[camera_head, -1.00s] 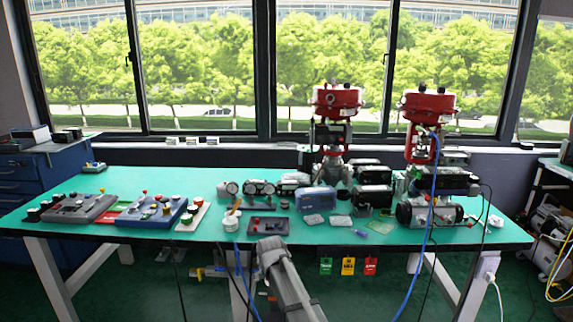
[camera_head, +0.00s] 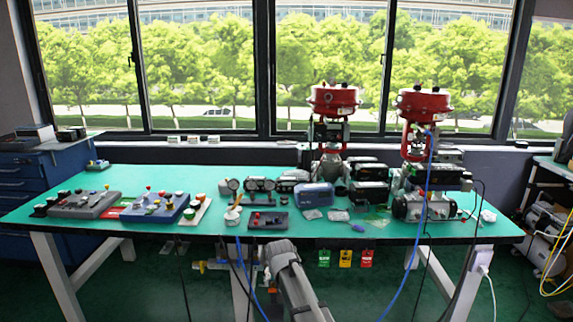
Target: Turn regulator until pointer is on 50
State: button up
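Small dark units with round gauges (camera_head: 233,185) stand on the green table left of centre; I cannot tell which is the regulator. Their pointers and scale numbers are too small to read. Another fitting with a yellow part (camera_head: 198,266) hangs below the table's front edge, partly in shadow. My grey arm rises from the bottom centre in front of the table edge. My gripper cannot be made out, and I see no contact with any knob.
Two red-topped valves (camera_head: 335,98) (camera_head: 424,103) stand at the table's back right. Control boxes (camera_head: 155,208) lie on the left of the green table (camera_head: 120,182). A blue hose (camera_head: 424,220) and black cables hang over the front edge. Green, yellow and red tags (camera_head: 345,258) hang below.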

jog(key=s+d+f+m+g, duration=0.1)
jog(key=s+d+g, duration=0.1)
jog(key=s+d, duration=0.9)
jog(key=s+d+g, duration=0.2)
jog(key=s+d, duration=0.7)
jog(key=s, duration=0.4)
notch_tip(320, 180, up, 18)
jog(key=p, duration=1.7)
jog(key=shift+w+a+f+p, duration=0.2)
jog(key=shift+w+f+p, duration=0.05)
jog(key=shift+p, duration=0.1)
dwell(0.8)
jog(key=c, duration=0.6)
